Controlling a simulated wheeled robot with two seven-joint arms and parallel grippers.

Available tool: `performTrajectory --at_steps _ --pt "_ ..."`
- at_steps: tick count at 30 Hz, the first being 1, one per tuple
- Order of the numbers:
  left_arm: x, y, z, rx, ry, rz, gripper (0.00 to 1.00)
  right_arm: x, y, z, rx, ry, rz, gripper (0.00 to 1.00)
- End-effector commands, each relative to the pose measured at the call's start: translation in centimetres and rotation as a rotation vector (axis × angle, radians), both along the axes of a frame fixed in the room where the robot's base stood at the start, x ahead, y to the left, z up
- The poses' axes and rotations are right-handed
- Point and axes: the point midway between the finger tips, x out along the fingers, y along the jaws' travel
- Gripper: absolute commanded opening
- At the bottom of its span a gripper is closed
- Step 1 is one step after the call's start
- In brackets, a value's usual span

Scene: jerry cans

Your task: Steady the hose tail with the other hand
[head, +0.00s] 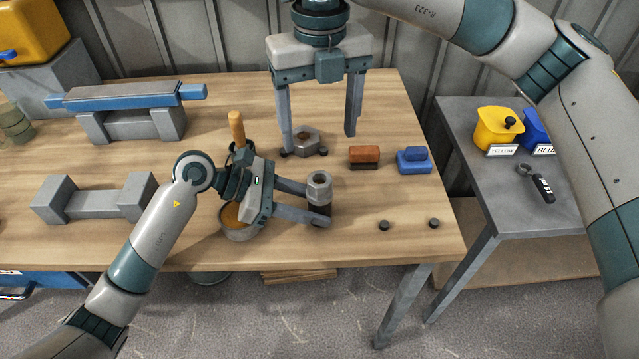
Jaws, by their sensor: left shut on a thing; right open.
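A grey fitting with a hexagonal top and a dark lower part, which looks like the hose tail (319,184), stands upright near the middle front of the table. My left gripper (318,206) is shut on it from the left, with one finger on its far side and one on its near side. My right gripper (319,142) points down behind it, open, with its fingers wide apart and apart from the fitting. A grey hexagonal nut (308,136) sits low between the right fingers, nearer the left one; I cannot tell whether that finger touches it.
A pot (240,231) and an upright wooden handle (236,127) are beside my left gripper. Grey supports (98,205) stand left. A side table (480,205) holds yellow (492,127) and blue cans.

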Motion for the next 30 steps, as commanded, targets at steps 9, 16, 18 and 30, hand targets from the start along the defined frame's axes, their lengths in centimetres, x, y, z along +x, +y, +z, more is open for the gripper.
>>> performTrajectory --at_steps 9,16,18,30 --pt "0.0 0.0 -0.1 0.001 0.001 0.000 0.58 0.0 0.0 -0.1 0.000 0.000 0.000 0.71" --pt "0.0 0.0 0.0 0.000 0.000 0.000 0.58 0.0 0.0 -0.1 0.000 0.000 0.000 0.71" --pt "0.0 0.0 0.0 0.000 0.000 0.000 0.58 0.0 0.0 -0.1 0.000 0.000 0.000 0.71" --pt "0.1 2.9 1.5 0.003 -0.002 0.001 0.58 0.0 0.0 0.0 0.000 0.000 0.000 0.71"
